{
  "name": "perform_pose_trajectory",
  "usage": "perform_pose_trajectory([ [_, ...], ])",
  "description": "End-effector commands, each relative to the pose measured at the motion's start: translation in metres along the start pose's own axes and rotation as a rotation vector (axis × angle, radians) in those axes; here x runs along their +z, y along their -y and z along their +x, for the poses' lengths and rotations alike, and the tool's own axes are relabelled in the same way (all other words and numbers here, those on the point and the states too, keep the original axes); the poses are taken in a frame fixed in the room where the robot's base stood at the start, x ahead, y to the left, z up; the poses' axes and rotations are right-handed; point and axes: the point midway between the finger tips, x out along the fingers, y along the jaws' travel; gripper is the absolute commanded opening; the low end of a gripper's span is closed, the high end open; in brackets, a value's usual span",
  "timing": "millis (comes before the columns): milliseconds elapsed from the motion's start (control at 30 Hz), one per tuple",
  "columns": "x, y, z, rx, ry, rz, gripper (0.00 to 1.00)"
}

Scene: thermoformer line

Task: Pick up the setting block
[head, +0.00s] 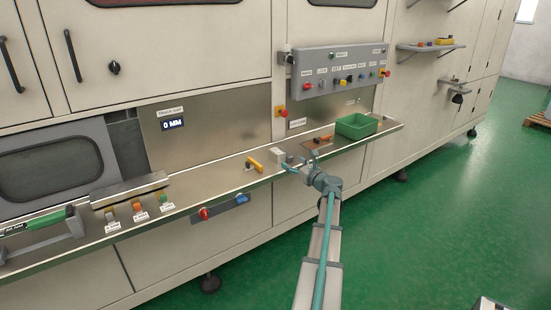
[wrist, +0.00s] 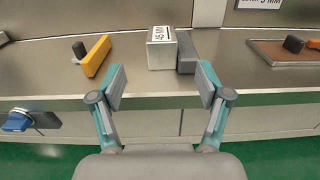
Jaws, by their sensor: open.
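A pale metal block marked 45 MM (wrist: 161,54), which I take for the setting block, stands on the steel ledge in the wrist view. A dark grey block (wrist: 186,52) stands right beside it on the right. In the head view the pale block (head: 280,156) is small, just left of my gripper (head: 298,167). In the wrist view my gripper (wrist: 161,85) is open and empty. Its two fingers are spread, with the pale block ahead between their lines, apart from both.
A yellow handle (wrist: 97,55) lies left of the block. A brown board (wrist: 285,52) with small items lies to the right. A green bin (head: 357,126) stands farther right on the ledge (head: 225,178). A red and a blue knob (head: 241,199) protrude below the ledge edge.

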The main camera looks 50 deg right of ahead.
Motion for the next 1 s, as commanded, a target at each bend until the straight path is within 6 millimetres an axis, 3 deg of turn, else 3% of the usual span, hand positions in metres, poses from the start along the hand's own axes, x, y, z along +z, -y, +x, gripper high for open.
perform_pose_trajectory([
  [300, 0.0, 0.001, 0.044, 0.003, 0.0, 0.0, 0.76],
  [567, 0.0, 0.001, 0.06, 0.002, -0.001, -0.002, 0.76],
  [833, 0.0, 0.004, 0.096, 0.003, -0.001, -0.002, 0.76],
  [1000, 0.0, 0.002, 0.105, 0.002, -0.001, -0.002, 0.76],
])
